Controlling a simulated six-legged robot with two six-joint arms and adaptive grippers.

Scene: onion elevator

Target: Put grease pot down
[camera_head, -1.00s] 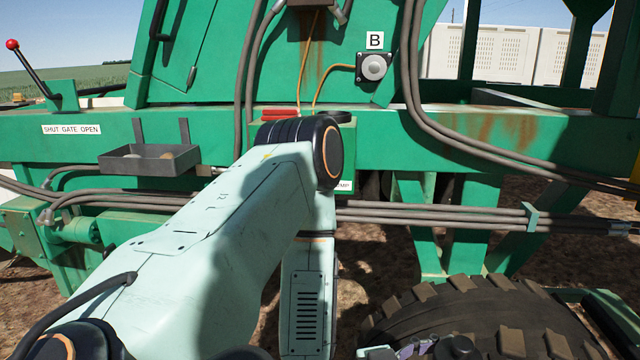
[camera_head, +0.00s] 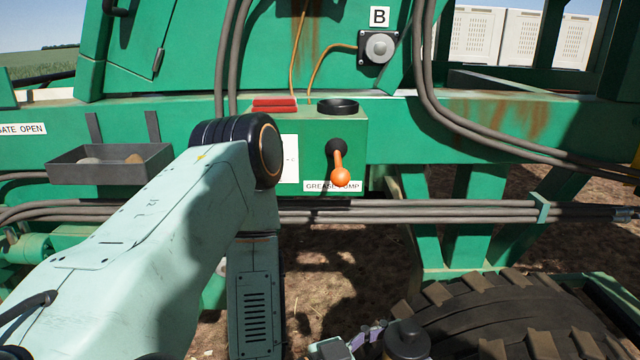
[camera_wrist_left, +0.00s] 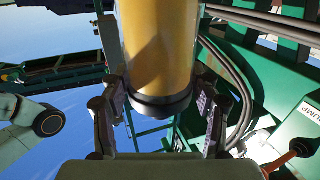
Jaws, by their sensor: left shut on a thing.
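My left gripper (camera_wrist_left: 160,95) is shut on the grease pot (camera_wrist_left: 158,50), a yellow cylinder with a black end, in the left wrist view. A finger stands on each side of the black end. In the head view, a black round part (camera_head: 407,340) at the bottom edge appears to be the pot's end, beside a purplish finger; the rest is cut off. The grease pump (camera_head: 318,130) is a green box with a black ring (camera_head: 338,106) on top and an orange-knobbed lever (camera_head: 340,172) in front. The pot is apart from it. My right gripper is not in view.
A grey tray (camera_head: 68,172) with roundish objects hangs left of the pump. Red pads (camera_head: 274,104) lie on the pump's top. Hoses (camera_head: 430,213) run below it. A large tyre (camera_head: 490,320) stands at lower right.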

